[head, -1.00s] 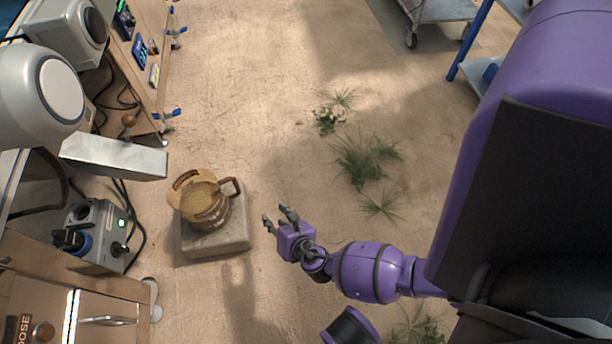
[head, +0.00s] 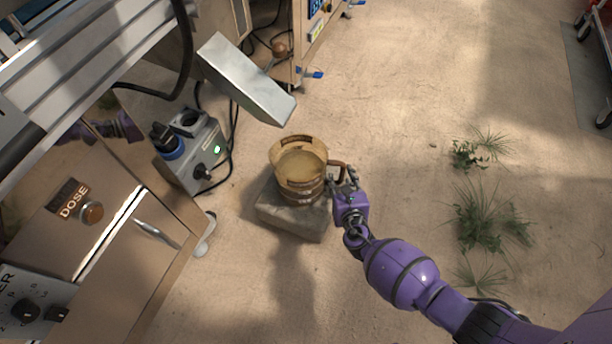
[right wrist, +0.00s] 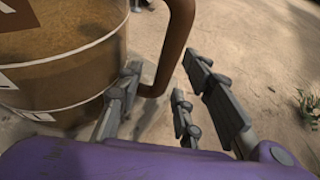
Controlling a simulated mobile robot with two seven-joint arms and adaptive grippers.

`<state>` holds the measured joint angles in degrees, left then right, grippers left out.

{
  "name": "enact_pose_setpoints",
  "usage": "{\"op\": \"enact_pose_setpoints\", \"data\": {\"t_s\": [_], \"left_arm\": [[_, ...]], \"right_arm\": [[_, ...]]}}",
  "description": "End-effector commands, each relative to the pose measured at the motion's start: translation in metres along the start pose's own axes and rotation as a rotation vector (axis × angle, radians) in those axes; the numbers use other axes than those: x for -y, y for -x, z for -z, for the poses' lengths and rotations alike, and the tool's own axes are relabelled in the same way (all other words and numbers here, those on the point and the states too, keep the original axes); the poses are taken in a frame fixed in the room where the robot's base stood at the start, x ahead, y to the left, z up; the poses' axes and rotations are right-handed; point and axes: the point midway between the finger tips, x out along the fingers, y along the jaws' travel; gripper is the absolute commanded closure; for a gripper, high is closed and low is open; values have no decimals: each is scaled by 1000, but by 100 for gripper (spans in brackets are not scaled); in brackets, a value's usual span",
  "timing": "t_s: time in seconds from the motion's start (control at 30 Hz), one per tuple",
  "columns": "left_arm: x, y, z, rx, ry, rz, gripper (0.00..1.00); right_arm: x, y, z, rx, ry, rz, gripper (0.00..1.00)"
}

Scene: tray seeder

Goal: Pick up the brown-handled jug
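The jug (head: 303,184) is tan with a wide open top and a brown handle (head: 338,163) on its right side. It stands upright on a grey stone block (head: 288,217). My right gripper (head: 345,180) is at the handle. In the right wrist view, the jug's banded wall (right wrist: 65,65) fills the left side, and its handle (right wrist: 172,50) passes between the spread fingers of my right gripper (right wrist: 162,78). One finger lies between the jug wall and the handle; the others are on the handle's far side, with a gap. My left gripper is out of view.
A metal chute (head: 245,80) hangs just above and left of the jug. A grey control box (head: 190,150) with cables stands to the left, beside a brown cabinet (head: 110,220). Green plants (head: 480,220) grow on the sandy floor at right. Floor around the block is mostly clear.

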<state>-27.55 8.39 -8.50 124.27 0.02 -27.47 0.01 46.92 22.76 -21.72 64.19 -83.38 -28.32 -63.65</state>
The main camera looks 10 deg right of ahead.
Motion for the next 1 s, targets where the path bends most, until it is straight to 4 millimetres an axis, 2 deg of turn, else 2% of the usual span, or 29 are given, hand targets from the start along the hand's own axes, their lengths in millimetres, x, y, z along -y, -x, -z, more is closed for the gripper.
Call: {"op": "enact_pose_setpoints", "data": {"t_s": [0.07, 0.27, 0.5, 1.0], "left_arm": [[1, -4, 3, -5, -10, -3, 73], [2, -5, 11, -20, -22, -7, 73], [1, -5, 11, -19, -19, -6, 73], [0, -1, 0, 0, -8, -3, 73]], "right_arm": [[0, -7, 2, -1, 0, 0, 66], [0, -6, 0, 0, 0, 0, 67], [0, -6, 0, 0, -1, 0, 99], [-1, -7, -3, 4, -5, 0, 100]]}}
